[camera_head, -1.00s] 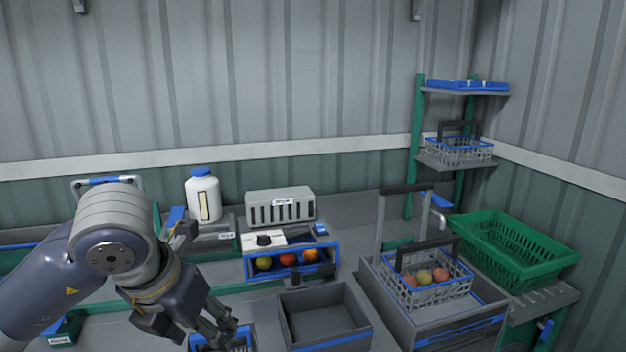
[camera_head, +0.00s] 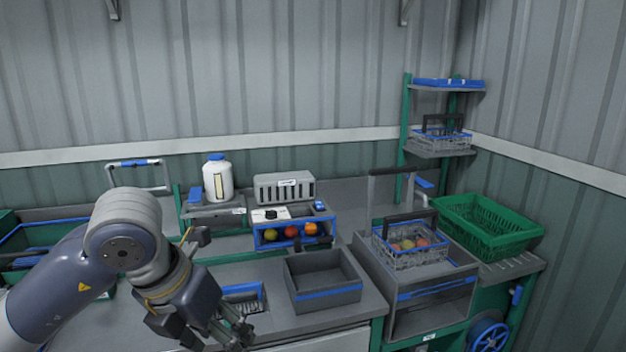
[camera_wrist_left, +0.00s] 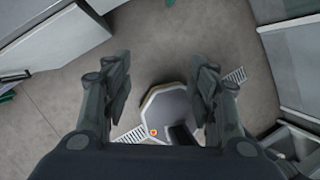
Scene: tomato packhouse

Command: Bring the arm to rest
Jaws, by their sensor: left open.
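My left arm comes in from the left in the head view. Its gripper (camera_head: 218,338) is low in the picture, in front of the bench and pointing down. In the left wrist view the two fingers of the left gripper (camera_wrist_left: 160,95) stand wide apart with nothing between them. Below them are the floor (camera_wrist_left: 190,40) and a grey octagonal part with an orange mark, which looks like my own base. My right gripper is in neither view.
A grey bin (camera_head: 322,292) and a small blue-edged tray (camera_head: 242,292) sit on the bench near the left gripper. A wire basket (camera_head: 412,258) with round fruit stands right of them. A green crate (camera_head: 488,240) is farther right. A white bottle (camera_head: 218,180) stands behind.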

